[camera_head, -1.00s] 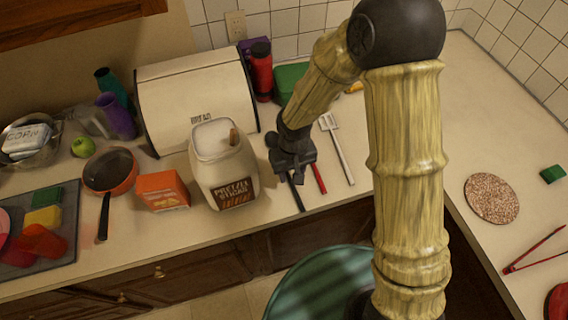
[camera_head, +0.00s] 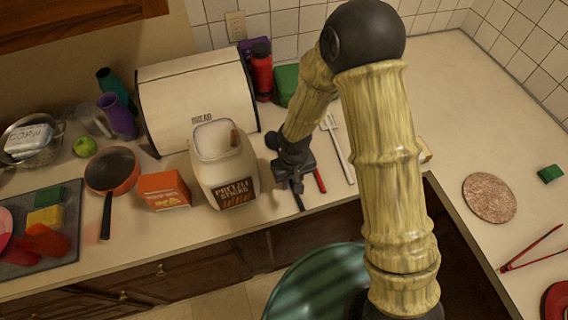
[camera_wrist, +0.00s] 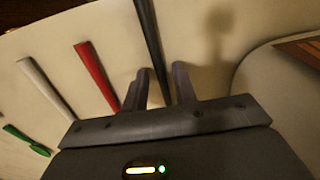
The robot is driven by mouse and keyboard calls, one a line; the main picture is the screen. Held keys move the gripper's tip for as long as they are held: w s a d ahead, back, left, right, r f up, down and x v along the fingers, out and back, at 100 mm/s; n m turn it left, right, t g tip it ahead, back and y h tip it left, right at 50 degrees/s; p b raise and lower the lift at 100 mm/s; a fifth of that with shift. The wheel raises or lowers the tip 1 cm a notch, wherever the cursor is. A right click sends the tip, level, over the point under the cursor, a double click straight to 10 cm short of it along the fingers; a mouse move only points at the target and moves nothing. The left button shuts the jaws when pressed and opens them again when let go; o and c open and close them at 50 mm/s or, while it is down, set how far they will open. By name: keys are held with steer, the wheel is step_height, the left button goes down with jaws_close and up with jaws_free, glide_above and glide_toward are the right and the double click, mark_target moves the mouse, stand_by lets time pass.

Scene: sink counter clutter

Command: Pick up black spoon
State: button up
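The black spoon lies on the counter; in the camera_head view only its dark handle end (camera_head: 299,203) shows, the rest hidden behind my gripper and arm. In the camera_wrist view its long black handle (camera_wrist: 149,35) runs down between the two fingers. My gripper (camera_head: 297,185) points down over the handle, just right of the pretzel jar. In the wrist view my gripper (camera_wrist: 162,84) is open, one finger on each side of the handle with gaps showing. I cannot tell exactly how far the fingertips are above the counter.
The pretzel jar (camera_head: 226,170) stands close on the left. A red-handled utensil (camera_head: 320,181) and a white spatula (camera_head: 338,148) lie close on the right. The bread box (camera_head: 190,98) stands behind. The counter's front edge is near.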

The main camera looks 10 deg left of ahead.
jaws_close()
steer(key=shift+r, duration=0.1)
step_height(320, 180, up, 10)
steer(key=shift+b, duration=0.45)
stand_by(0.4)
